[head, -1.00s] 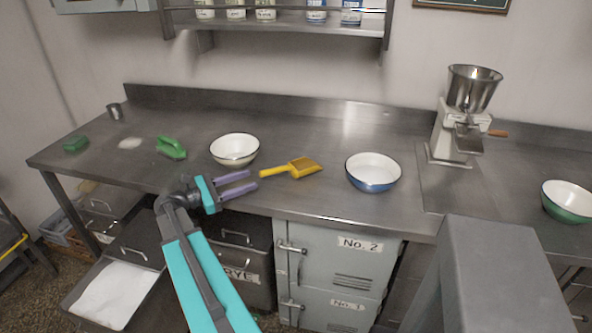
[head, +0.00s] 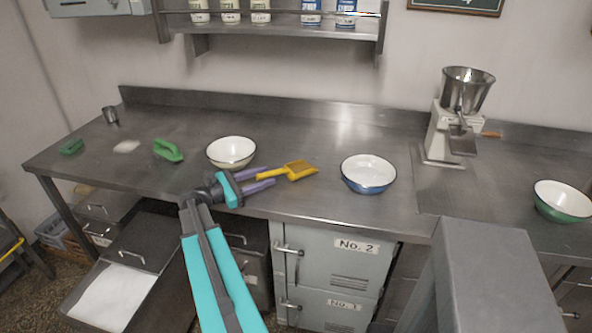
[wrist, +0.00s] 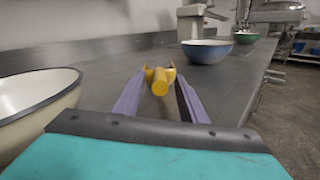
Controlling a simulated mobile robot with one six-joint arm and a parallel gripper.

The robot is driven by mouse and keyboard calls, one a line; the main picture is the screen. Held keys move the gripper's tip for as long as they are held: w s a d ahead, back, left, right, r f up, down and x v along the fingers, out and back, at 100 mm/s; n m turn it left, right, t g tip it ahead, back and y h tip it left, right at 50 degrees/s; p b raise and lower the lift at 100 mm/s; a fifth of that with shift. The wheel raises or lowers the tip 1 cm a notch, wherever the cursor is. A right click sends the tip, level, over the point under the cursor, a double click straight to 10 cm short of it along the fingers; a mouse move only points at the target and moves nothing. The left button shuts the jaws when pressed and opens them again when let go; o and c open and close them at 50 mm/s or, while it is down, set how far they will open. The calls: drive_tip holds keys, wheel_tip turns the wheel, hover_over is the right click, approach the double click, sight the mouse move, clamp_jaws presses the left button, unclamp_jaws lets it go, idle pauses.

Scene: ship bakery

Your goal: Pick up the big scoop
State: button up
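The yellow scoop (head: 300,170) lies on the steel counter, its handle pointing left toward my gripper and its pan to the right. My gripper (head: 265,178) is open, low over the counter's front part, with its purple fingers on either side of the handle end. In the wrist view the round end of the scoop's handle (wrist: 160,84) shows between the two spread fingers (wrist: 158,100), with a gap visible on the right. I cannot tell whether the left finger touches it.
A cream bowl (head: 231,150) stands close behind and left of my gripper. A blue bowl (head: 368,176) stands right of the scoop. A green tool (head: 168,150) and metal cup (head: 110,114) are farther left. A mill (head: 452,125) and green bowl (head: 563,203) are at right.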

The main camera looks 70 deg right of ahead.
sight(279, 171)
drive_tip(key=shift+s+d, duration=0.1)
drive_tip(key=shift+d, duration=0.05)
drive_tip(key=shift+p+x, duration=1)
drive_tip(key=shift+x, duration=0.9)
drive_tip(key=shift+s+d, duration=0.45)
drive_tip(key=shift+r, duration=0.1)
clamp_jaws()
